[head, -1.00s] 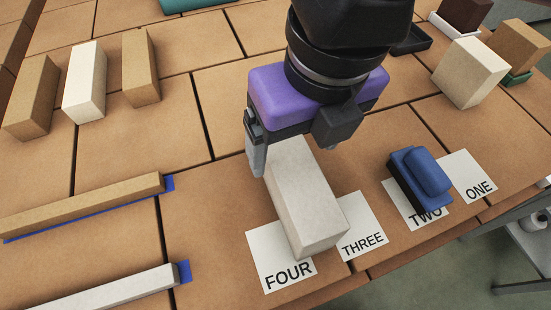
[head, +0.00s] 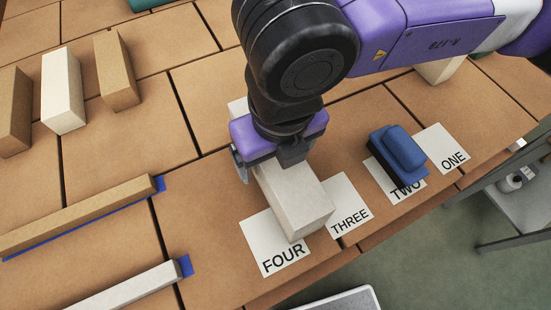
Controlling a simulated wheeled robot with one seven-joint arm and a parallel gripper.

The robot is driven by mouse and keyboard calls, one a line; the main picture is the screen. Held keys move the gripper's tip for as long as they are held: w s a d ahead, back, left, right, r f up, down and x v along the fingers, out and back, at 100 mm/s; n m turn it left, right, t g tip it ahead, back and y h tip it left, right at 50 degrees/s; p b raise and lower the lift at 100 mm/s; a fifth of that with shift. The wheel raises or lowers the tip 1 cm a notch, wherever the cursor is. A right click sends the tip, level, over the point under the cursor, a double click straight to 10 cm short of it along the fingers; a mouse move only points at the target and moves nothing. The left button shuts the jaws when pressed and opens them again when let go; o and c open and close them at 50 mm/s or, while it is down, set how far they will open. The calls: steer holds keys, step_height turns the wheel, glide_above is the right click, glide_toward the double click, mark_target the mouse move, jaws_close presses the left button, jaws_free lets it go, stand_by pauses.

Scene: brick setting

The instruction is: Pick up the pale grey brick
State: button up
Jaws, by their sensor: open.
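The pale grey brick (head: 297,207) lies lengthwise on the brown tabletop, its near end over the cards FOUR (head: 283,257) and THREE (head: 349,218). My gripper (head: 268,170) is over the brick with open jaws. One finger shows at the brick's left side and the other near its right side. The purple gripper body hides the brick's middle, and a pale strip that looks like its far end shows behind. I cannot tell whether the fingers touch it.
A blue block on a dark base (head: 397,157) covers part of card TWO; card ONE (head: 442,148) is clear. Tan and white blocks (head: 63,92) stand at left. A tan bar (head: 80,215) and a pale bar (head: 130,290) lie nearer. My arm partly hides a cream block (head: 440,68).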

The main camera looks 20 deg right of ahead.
jaws_close()
stand_by(0.3)
steer(key=shift+w+r, duration=0.1)
steer(key=shift+r, duration=0.1)
